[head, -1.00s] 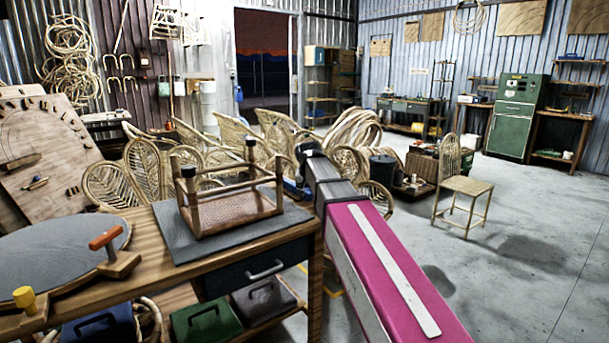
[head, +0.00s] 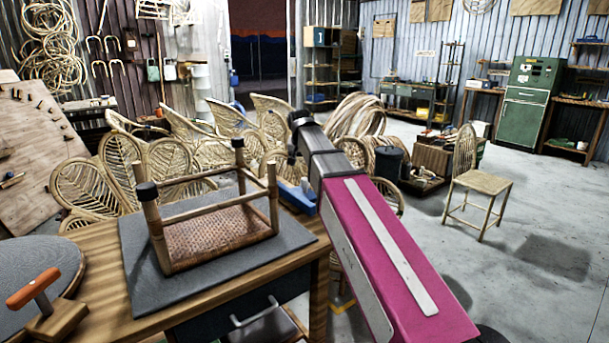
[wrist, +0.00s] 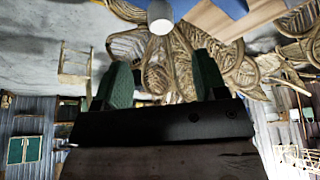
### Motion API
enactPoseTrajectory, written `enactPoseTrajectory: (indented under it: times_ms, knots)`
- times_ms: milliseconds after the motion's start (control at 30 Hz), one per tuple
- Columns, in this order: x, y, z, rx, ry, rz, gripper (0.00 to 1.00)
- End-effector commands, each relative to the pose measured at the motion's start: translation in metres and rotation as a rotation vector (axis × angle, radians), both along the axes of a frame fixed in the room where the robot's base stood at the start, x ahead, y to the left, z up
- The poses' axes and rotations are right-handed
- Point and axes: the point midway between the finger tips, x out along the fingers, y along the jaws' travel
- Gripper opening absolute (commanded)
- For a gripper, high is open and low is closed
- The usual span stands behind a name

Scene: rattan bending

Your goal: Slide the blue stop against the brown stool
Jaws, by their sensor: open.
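The brown stool (head: 218,237) lies upside down on a grey mat on the wooden bench, its woven seat down and its dark-capped legs up. The blue stop (head: 298,196) lies on the bench to the right of the stool, with a gap between them, partly hidden behind my arm. My magenta arm reaches past the bench's right end, and its fingertips cannot be made out in the head view. In the wrist view my gripper (wrist: 163,80) has its two green fingers wide apart with nothing between them. The stool cannot be made out in the wrist view.
A round grey disc with an orange-handled clamp (head: 34,288) is at the bench's left. Rattan chair frames (head: 180,150) crowd behind the bench. A rattan chair (head: 480,183) stands on the open floor at right. A white cylinder (wrist: 160,17) shows in the wrist view.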

Motion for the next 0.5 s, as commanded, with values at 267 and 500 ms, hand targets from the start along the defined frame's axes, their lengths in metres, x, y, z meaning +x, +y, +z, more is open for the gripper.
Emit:
enactPoseTrajectory:
  times_ms: [267,500]
  knots:
    - [0.008,-0.002,-0.021,0.0,0.003,0.0,0.65]
    - [0.024,-0.005,-0.057,-0.001,0.002,0.0,0.65]
